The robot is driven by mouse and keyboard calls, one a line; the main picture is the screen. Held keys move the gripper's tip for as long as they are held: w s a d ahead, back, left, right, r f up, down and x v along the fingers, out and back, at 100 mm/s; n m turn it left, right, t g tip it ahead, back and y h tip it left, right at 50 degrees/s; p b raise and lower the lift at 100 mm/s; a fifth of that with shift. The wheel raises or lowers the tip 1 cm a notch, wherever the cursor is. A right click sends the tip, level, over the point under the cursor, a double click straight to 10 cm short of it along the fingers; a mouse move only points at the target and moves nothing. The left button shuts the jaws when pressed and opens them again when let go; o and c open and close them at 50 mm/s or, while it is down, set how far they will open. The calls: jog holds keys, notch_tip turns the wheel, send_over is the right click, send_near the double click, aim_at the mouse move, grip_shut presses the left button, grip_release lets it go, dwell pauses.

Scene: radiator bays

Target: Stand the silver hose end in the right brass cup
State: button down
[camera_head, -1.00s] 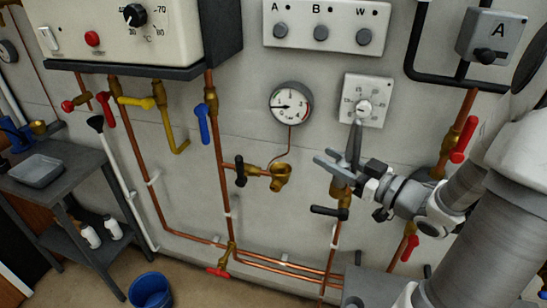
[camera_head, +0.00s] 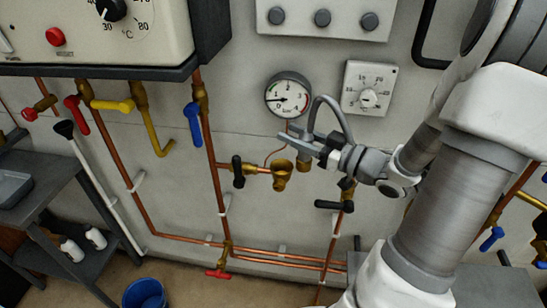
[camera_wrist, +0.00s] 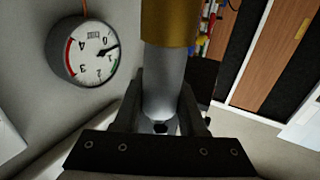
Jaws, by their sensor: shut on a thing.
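My gripper (camera_head: 292,143) is shut on the silver hose end (camera_wrist: 164,85), a grey cylinder with a brass-coloured part (camera_wrist: 167,22) that extends past the jaws. In the head view this brass part (camera_head: 304,161) hangs below the fingers, and the grey hose (camera_head: 331,101) arches up above them. A brass cup (camera_head: 281,177) on a side pipe is just left of and below the held end, apart from it as far as I can tell. Another brass fitting (camera_head: 347,192) is lower right, partly behind my wrist; I cannot make out a cup mouth there.
A pressure gauge (camera_head: 289,94) is on the wall just above my gripper, and a dial plate (camera_head: 370,88) is to its right. Black valve handles (camera_head: 238,171) and copper pipes (camera_head: 212,150) stand out from the wall. A blue bucket (camera_head: 146,294) is on the floor.

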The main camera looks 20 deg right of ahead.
jog(key=w+a+f, duration=0.1)
jog(key=w+f, duration=0.8)
jog(key=shift+a+f, duration=0.15)
jog(key=shift+f, duration=0.1)
jog(key=shift+f+b, duration=0.45)
jog(key=shift+b, duration=0.05)
jog(key=shift+c, duration=2.4)
grip_release()
jog(key=shift+r, duration=0.15)
jog(key=shift+r+p, duration=0.4)
jog(key=shift+p, duration=0.1)
jog(key=b+v, duration=0.1)
jog(key=v, duration=1.1)
